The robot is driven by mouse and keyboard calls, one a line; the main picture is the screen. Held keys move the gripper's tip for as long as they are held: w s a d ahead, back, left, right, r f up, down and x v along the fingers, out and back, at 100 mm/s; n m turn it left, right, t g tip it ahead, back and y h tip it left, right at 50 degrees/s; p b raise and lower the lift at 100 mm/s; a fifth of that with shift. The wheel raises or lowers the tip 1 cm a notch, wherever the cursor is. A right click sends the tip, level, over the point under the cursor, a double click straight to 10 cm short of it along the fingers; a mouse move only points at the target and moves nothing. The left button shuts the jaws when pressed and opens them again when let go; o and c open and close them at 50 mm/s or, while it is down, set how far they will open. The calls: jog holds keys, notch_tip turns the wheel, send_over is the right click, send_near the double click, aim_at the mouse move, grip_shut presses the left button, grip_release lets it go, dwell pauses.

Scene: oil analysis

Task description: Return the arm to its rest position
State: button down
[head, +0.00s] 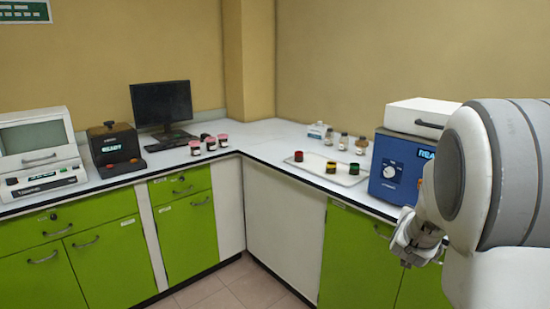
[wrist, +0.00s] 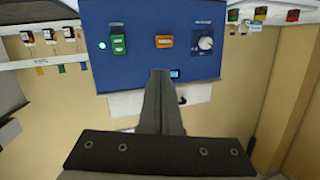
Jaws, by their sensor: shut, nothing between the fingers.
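My arm fills the right side of the head view. My gripper shows low at its end (head: 412,240), in front of the green cabinet doors and below the counter's edge. In the wrist view the fingers (wrist: 161,78) are together with nothing between them. They point toward the front of a blue machine (wrist: 190,25), which has a green switch, an orange switch and a dial. In the head view the same blue machine (head: 398,170) stands on the counter, partly hidden by my arm.
The white L-shaped counter (head: 262,140) holds a tray (head: 335,175) with three coloured-lid jars, several bottles behind it, pink-lidded jars (head: 209,143), a monitor (head: 161,104) and two instruments at left. Green cabinets line the front. Floor (head: 235,285) shows clear in the middle.

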jog(key=s+a+r+n+g+y, duration=0.1)
jog(key=s+a+n+y, duration=0.25)
jog(key=s+a, duration=0.4)
jog(key=s+a+r+n+g+y, duration=0.15)
jog(key=s+a+y, duration=0.35)
jog(key=a, duration=0.5)
jog(key=s+a+f+n+g, duration=0.1)
jog(key=s+a+n+g, duration=0.15)
jog(key=s, duration=0.65)
jog(key=s+a+f+n+g, duration=0.1)
jog(key=s+a+f+g, duration=0.15)
jog(key=s, duration=0.75)
notch_tip(320, 180, up, 14)
jog(key=p, duration=1.3)
jog(key=shift+w+a+f, duration=0.15)
jog(key=shift+w+a, duration=0.05)
jog(key=shift+w, duration=0.25)
jog(key=shift+d+y, duration=0.1)
jog(key=shift+y, duration=0.15)
